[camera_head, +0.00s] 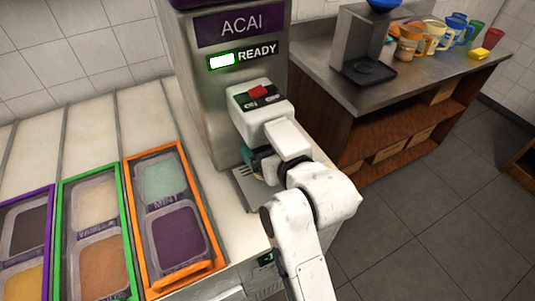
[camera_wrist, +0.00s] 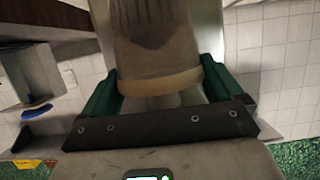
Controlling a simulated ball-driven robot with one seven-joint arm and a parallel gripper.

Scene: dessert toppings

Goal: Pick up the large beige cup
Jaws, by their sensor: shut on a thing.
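My gripper (camera_wrist: 160,82) is shut on a cup (camera_wrist: 158,40), with a green finger against each side. The cup has a grey-brown, see-through-looking wall and a beige band nearest my palm. Its far end runs out of the wrist view. In the head view my gripper (camera_head: 256,160) is in front of the acai machine (camera_head: 215,110), low at its bay, and my arm hides most of it and the cup. A cream-beige cup (camera_head: 434,40) stands among the cups on the back right counter.
Orange (camera_head: 129,210), green (camera_head: 66,230) and purple (camera_head: 50,225) framed topping trays lie to the left. A grey steel machine (camera_head: 358,45), several coloured cups and a yellow block (camera_head: 480,53) stand on the back counter (camera_head: 425,75). The floor (camera_head: 420,210) at right is clear.

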